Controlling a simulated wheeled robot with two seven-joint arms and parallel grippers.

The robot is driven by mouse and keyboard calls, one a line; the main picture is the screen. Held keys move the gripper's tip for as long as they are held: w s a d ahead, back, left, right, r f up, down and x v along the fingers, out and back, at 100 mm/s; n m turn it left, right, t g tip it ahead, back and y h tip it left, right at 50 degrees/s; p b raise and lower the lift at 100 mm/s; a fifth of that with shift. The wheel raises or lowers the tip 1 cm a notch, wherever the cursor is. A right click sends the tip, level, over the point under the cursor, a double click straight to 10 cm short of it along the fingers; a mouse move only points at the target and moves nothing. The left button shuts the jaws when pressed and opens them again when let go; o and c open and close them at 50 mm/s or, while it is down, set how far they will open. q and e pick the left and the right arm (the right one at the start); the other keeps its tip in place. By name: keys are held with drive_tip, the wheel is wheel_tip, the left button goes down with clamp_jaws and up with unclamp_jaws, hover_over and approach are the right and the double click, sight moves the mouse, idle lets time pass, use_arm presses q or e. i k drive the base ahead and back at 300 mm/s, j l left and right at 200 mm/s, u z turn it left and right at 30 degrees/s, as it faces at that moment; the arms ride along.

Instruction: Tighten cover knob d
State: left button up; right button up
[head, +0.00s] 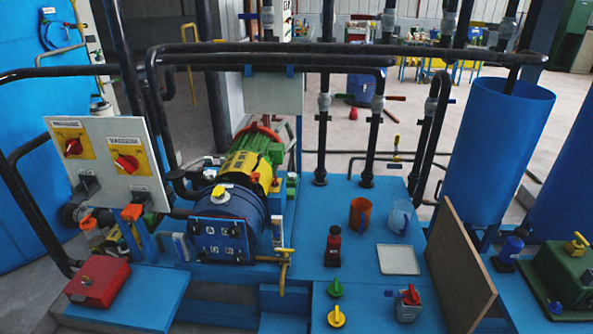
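The pressure vessel is a dark blue cylinder (233,203) lying on its side on the blue bench, left of centre. Its square front cover (221,241) faces me and looks seated against the vessel. Small dark knobs and pale letter marks show on the cover, but they are too small to tell which is knob d or how tight it is. A yellow cap (219,193) sits on top of the vessel. Neither of my grippers is in the head view.
A brass valve (283,262) stands just right of the cover. A panel with red switches (112,160) is at left, above a red box (98,281). Black pipes cross overhead. Bottle (333,247), orange mug (359,214), white tray (398,259) and upright brown board (458,265) stand right.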

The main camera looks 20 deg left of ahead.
sight(203, 257)
drive_tip(key=u, duration=1.3)
